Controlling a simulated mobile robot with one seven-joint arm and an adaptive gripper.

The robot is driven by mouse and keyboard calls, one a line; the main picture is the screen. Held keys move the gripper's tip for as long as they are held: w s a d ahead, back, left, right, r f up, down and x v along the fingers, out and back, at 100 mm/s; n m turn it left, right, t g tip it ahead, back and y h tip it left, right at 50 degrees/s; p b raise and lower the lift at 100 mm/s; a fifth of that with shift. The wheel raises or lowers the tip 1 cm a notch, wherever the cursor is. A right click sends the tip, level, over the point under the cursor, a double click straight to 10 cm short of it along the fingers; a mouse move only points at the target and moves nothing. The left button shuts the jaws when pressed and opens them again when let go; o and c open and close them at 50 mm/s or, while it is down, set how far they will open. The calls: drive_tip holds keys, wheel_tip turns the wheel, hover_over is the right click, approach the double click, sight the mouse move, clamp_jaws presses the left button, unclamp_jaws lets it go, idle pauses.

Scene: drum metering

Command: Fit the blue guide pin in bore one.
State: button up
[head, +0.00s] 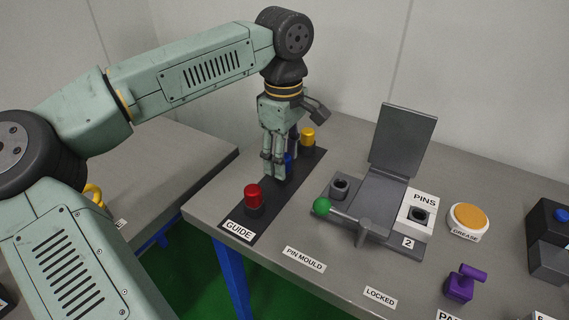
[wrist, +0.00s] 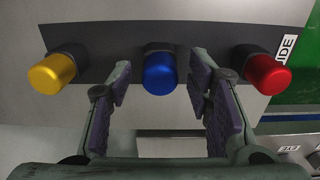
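The blue guide pin (wrist: 160,73) stands in a dark holder between the yellow and red pins. In the head view the blue pin (head: 288,160) is mostly hidden behind my fingers. My gripper (head: 276,170) points down at it. In the wrist view my gripper (wrist: 163,95) is open, with one finger on each side of the blue pin and gaps between. The pin mould (head: 375,190) lies to the right with its lid (head: 403,140) raised. A dark round bore (head: 340,187) is at its left; another bore (head: 419,214) sits in a white block by the label 2. No label 1 shows.
The red pin (head: 253,197) and yellow pin (head: 307,138) share the dark GUIDE strip (head: 240,227) with the blue one. An orange-topped grease pot (head: 468,220) and a purple part (head: 461,284) stand further right.

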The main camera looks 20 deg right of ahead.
clamp_jaws()
idle(0.4)
drive_tip(key=shift+r, duration=0.1)
drive_tip(key=shift+r+p, duration=2.35)
drive_tip(key=shift+r, duration=0.55)
drive_tip(key=shift+r, duration=0.1)
wheel_tip(320, 180, up, 4)
drive_tip(key=p, duration=0.3)
drive_tip(key=shift+s+d, duration=0.1)
